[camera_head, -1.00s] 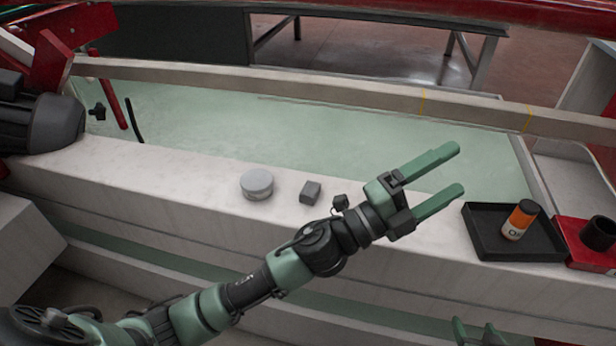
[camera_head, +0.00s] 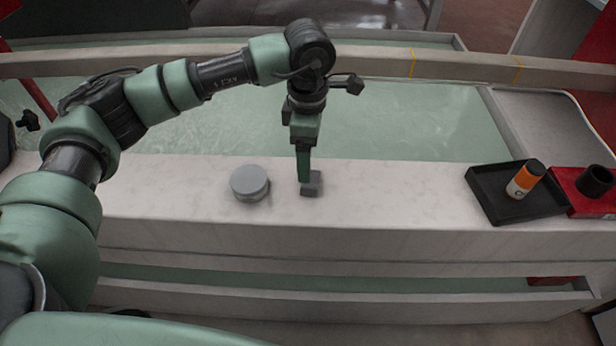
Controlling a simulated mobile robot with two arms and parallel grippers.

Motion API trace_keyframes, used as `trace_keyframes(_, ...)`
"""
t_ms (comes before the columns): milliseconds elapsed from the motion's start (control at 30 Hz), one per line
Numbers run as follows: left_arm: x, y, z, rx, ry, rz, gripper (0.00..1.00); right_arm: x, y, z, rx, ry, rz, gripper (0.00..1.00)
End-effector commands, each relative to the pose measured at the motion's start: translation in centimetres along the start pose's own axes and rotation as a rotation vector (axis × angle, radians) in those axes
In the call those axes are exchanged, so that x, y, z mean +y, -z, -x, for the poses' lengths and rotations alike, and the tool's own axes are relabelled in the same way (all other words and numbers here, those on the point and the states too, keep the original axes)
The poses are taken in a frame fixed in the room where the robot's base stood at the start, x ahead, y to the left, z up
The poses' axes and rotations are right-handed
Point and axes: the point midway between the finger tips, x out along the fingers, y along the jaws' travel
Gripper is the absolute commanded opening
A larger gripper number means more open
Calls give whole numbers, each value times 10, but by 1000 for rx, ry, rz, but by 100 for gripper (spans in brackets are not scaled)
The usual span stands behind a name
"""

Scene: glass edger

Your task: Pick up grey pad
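The grey pad (camera_head: 316,187) is a small dark grey block on the white ledge (camera_head: 400,205), right of a round grey disc-shaped piece (camera_head: 249,182). My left gripper (camera_head: 304,175) points straight down over the block, its fingertips at the block's upper left side in the picture. The fingers line up one behind the other and hide part of the block. I cannot tell how far apart they are or whether they touch it. My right gripper is not in view.
The ledge between block and tray is clear. A pale green basin (camera_head: 400,125) lies behind.

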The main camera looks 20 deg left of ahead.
Motion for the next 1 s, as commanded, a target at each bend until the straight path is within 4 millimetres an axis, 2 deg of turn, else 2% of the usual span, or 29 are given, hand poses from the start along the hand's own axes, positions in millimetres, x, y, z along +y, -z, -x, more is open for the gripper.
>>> trace_keyframes(33, -1, 0, -8, 0, 5, 0, 80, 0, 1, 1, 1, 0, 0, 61)
trace_keyframes(267, -2, -4, -29, -2, 6, -1, 80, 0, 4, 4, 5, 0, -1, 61)
trace_keyframes(500, -3, -7, -63, -4, 5, -1, 80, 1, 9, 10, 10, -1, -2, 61)
trace_keyframes(733, -3, -7, -66, -5, 3, -1, 80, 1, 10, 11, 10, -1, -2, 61)
trace_keyframes(767, -3, -7, -66, -5, 3, -1, 77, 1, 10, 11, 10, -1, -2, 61)
trace_keyframes(900, -3, -7, -66, -5, 3, -1, 38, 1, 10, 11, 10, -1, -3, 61)
trace_keyframes(1000, -3, -7, -66, -5, 3, -1, 16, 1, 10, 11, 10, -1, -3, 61)
